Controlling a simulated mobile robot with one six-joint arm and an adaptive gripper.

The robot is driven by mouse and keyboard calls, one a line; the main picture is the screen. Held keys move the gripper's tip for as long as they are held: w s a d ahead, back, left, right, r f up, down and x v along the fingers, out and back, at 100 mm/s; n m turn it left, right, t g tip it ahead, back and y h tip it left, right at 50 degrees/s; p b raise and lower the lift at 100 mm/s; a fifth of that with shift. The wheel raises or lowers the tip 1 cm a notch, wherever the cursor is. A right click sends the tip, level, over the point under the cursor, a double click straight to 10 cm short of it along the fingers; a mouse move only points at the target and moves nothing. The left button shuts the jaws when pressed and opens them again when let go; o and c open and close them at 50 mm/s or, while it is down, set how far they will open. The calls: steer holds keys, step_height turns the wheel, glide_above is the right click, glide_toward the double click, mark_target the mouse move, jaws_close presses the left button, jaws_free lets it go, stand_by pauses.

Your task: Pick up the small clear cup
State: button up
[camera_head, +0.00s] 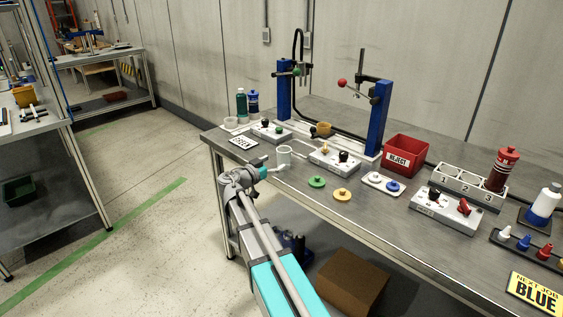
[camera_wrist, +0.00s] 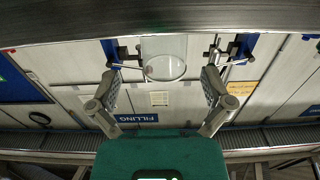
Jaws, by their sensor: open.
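A small clear cup (camera_head: 284,153) stands upright near the left front part of the steel workbench. It also shows in the wrist view (camera_wrist: 164,62), upside down there, as a see-through round shape centred between the fingers. My gripper (camera_head: 277,169) is just in front of the cup at the bench's near edge, low over the top. In the wrist view my gripper (camera_wrist: 162,85) is open, with a finger on each side of the cup and gaps to both. I cannot tell how far the cup reaches between the fingers.
Another clear round container (camera_head: 230,123) stands at the bench's back left. A control box (camera_head: 334,158) is right of the cup, and a label plate (camera_head: 243,142) left of it. Green (camera_head: 317,182) and yellow (camera_head: 342,195) caps lie to the right. A red reject bin (camera_head: 405,155) stands farther right.

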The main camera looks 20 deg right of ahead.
mark_target(280, 159)
steer(key=shift+x, duration=2.65)
steer(key=shift+a, duration=0.1)
steer(key=c, duration=0.7)
